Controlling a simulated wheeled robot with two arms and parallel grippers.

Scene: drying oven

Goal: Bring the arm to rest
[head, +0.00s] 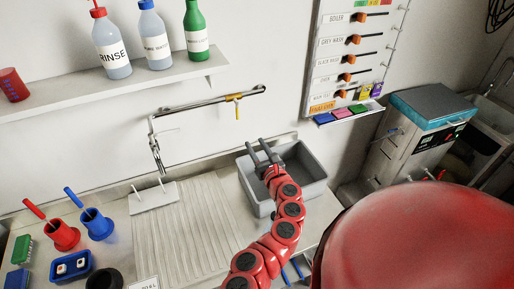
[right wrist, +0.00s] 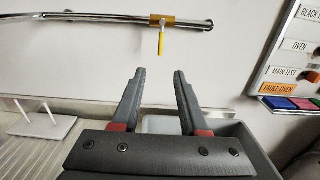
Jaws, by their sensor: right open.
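My right gripper (head: 263,155) is at the end of a red segmented arm, over the grey basin (head: 319,187) in the bench. In the right wrist view my right gripper (right wrist: 156,92) shows two dark fingers spread apart with nothing between them. They point towards the white wall, below a chrome rail (right wrist: 110,18) with a yellow tap lever (right wrist: 161,40). My left gripper is not in view.
A ribbed drainboard (head: 190,230) lies left of the basin. Red (head: 62,236) and blue (head: 97,224) cups stand further left. A shelf (head: 120,85) carries bottles. A labelled board (head: 345,60) and a grey-and-blue machine (head: 425,125) are at right.

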